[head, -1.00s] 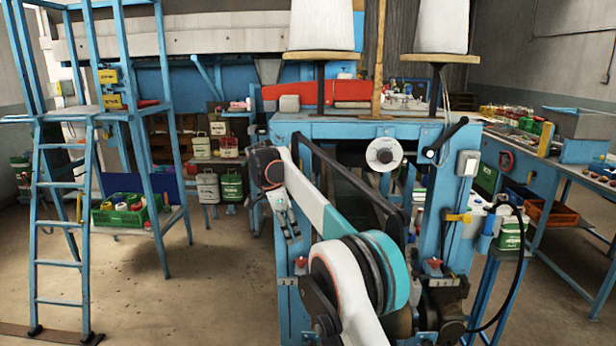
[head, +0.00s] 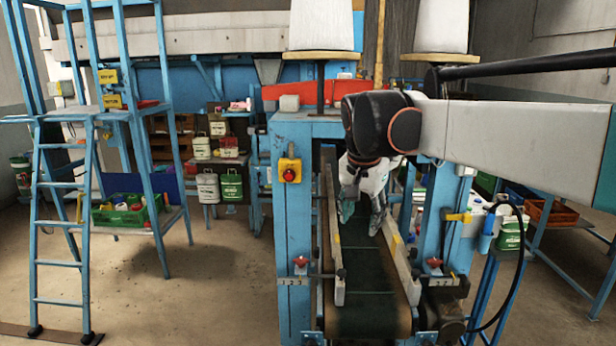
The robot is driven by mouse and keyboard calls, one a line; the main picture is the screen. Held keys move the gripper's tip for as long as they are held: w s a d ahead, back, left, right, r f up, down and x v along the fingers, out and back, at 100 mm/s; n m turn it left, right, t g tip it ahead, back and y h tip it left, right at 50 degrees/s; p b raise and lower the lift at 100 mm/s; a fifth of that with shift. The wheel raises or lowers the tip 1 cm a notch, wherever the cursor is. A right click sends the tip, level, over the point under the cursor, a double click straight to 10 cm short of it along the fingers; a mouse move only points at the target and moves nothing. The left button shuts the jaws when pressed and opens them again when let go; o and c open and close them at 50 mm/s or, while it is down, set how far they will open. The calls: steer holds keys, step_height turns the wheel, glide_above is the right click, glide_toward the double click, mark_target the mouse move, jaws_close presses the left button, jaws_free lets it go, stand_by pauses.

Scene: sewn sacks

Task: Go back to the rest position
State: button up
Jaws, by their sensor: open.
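My gripper (head: 361,221) hangs in the middle of the head view, pointing down over the conveyor belt (head: 367,270) inside the blue machine frame (head: 294,225). Its fingers are apart and nothing shows between them. My arm comes in from the right edge, crosses in front of the machine and covers part of its top and right side. No sack shows on the visible part of the belt.
A blue ladder (head: 62,255) and platform stand at the left, with a green crate (head: 105,216) on a shelf. A workbench with an orange bin (head: 552,213) is at the right. Floor between the ladder and machine is clear.

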steer(key=s+d+f+n+t, duration=0.1)
steer(key=s+f, duration=0.3)
steer(key=s, duration=0.5)
steer(key=s+d+f+n+t, duration=0.1)
steer(key=s+d+f+n, duration=0.2)
steer(key=s, duration=0.6)
steer(key=s+d+f+n+t+y, duration=0.1)
steer(key=s+d+f+n, duration=0.2)
steer(key=s+f, duration=0.3)
steer(key=s+d, duration=0.1)
steer(key=s, duration=0.2)
steer(key=shift+s+d+t, duration=0.15)
steer(key=shift+s+t, duration=0.15)
steer(key=shift+t, duration=0.1)
